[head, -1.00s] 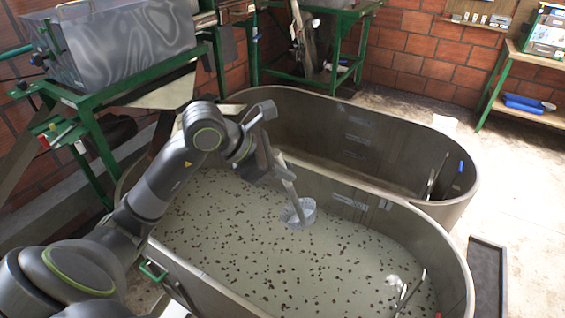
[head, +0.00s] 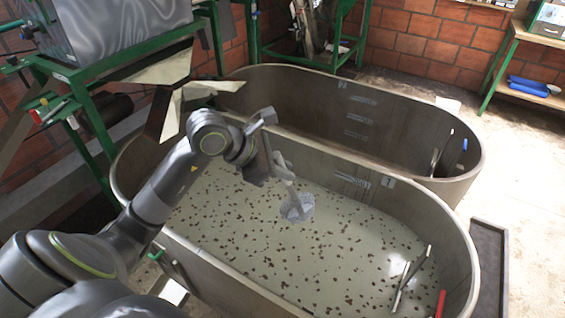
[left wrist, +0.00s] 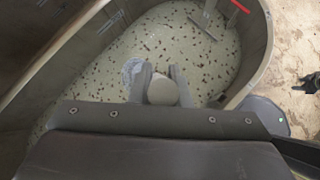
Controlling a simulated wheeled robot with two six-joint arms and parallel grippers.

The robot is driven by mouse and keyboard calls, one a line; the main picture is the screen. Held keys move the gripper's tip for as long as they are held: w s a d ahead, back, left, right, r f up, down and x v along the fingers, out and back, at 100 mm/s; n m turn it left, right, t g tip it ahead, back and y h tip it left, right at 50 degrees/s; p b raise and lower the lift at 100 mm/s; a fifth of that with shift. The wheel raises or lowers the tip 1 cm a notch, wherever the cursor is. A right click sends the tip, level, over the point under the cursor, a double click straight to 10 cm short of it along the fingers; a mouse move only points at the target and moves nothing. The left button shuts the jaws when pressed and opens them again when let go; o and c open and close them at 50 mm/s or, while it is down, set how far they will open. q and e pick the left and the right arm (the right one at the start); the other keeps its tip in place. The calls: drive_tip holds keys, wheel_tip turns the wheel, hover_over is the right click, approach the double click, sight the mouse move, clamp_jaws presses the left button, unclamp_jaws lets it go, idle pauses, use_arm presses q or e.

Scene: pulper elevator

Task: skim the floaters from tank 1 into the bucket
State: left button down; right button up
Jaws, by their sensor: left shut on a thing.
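Tank 1 (head: 410,205) is the near oval tank, marked "1" on its inner wall. It holds pale cloudy water with many dark floaters (head: 345,240) spread over the surface. My left gripper (head: 268,170) is over the tank, shut on the handle of a skimmer (head: 298,207). The skimmer's pale mesh scoop is at the water surface, around the tank's middle. In the left wrist view, the fingers (left wrist: 161,84) flank the round handle end, and the scoop (left wrist: 132,70) shows beside them. I cannot pick out the bucket with certainty. My right gripper cannot be made out.
A second oval tank (head: 430,135) adjoins behind. Light tools (head: 408,280) and a red handle (head: 440,302) stand at tank 1's right end. Green-framed machinery (head: 95,85) is at left. A dark tray (head: 488,270) lies on the floor at right.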

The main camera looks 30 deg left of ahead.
use_arm(q)
wheel_tip(320, 180, down, 25)
drive_tip(key=b, duration=1.7)
use_arm(e)
wheel_tip(320, 180, down, 17)
drive_tip(key=shift+w, duration=0.4)
use_arm(q)
drive_tip(key=shift+f, duration=0.15)
use_arm(e)
drive_tip(key=shift+s+d+f, duration=0.1)
drive_tip(key=shift+s, duration=0.25)
use_arm(q)
drive_tip(key=b, duration=1)
drive_tip(key=shift+r, duration=0.2)
use_arm(e)
drive_tip(key=w+a+r, duration=0.2)
drive_tip(key=w+r, duration=0.2)
drive_tip(key=w, duration=0.6)
drive_tip(key=shift+a+m+y, duration=0.15)
drive_tip(key=shift+m+y, duration=0.15)
drive_tip(key=shift+m, duration=0.1)
